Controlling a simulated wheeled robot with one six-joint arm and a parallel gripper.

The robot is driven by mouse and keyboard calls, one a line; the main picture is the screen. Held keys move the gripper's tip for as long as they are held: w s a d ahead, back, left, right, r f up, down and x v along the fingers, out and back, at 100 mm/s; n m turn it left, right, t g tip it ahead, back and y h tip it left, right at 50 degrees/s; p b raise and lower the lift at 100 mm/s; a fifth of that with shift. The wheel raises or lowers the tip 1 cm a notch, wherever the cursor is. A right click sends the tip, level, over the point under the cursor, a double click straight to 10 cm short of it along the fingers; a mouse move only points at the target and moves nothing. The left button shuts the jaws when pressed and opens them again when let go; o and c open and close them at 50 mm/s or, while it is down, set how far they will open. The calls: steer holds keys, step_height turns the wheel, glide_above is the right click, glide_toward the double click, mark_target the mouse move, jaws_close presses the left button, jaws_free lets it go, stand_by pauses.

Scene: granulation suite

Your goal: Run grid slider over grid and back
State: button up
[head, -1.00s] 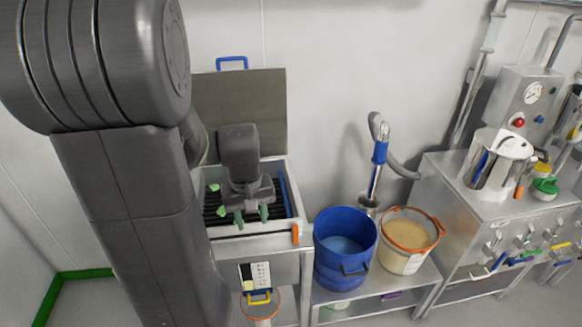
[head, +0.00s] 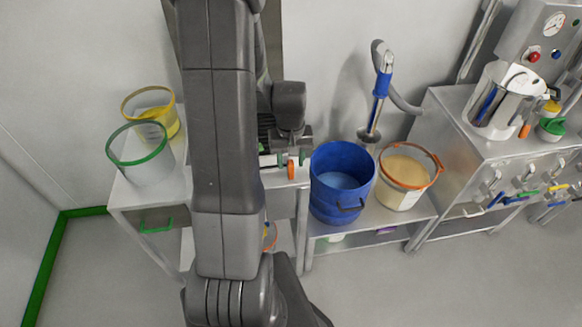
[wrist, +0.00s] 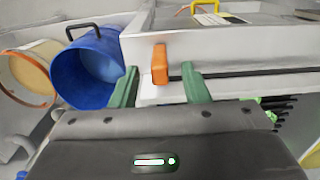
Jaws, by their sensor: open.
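The orange handle (head: 291,171), likely the slider's, sits at the front right corner of the grid box. In the wrist view the handle (wrist: 160,63) stands upright at the end of a dark slot in the box's pale front wall (wrist: 220,55). My gripper (head: 292,159) is open at this corner. Its green fingertips (wrist: 160,86) lie one on each side of the handle, with clear gaps, and look slightly short of it. Dark grid bars (wrist: 277,108) show at the right of the wrist view. My arm hides most of the box and grid in the head view.
A blue bucket (head: 340,195) stands close right of the box. Beside it is an orange-rimmed bucket of pale powder (head: 403,178). Green-rimmed (head: 145,165) and yellow-rimmed (head: 155,112) buckets stand on the left. A metal cabinet (head: 480,140) is at the right.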

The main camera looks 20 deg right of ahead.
mark_target(291, 169)
steer(key=shift+f, duration=2.15)
jaws_close()
steer(key=shift+w+a+b, duration=0.3)
steer(key=shift+w+a, duration=0.25)
steer(key=shift+a, duration=1.7)
steer(key=shift+w+a+b, duration=0.25)
steer(key=shift+w+a, duration=0.35)
steer(key=shift+a, duration=1.7)
steer(key=shift+w+a+b, duration=0.3)
steer(key=shift+w+a, duration=0.25)
steer(key=shift+a, duration=1.85)
steer(key=shift+w+a+b, duration=0.15)
steer(key=shift+w+a, duration=0.35)
steer(key=shift+a, duration=1.4)
steer(key=shift+w+a+b, duration=0.15)
steer(key=shift+w+a, duration=0.3)
steer(key=shift+a, duration=1.5)
steer(key=shift+w+a+b, duration=0.15)
steer(key=shift+w+a, duration=0.35)
steer(key=shift+a, duration=1.4)
steer(key=shift+d, duration=0.15)
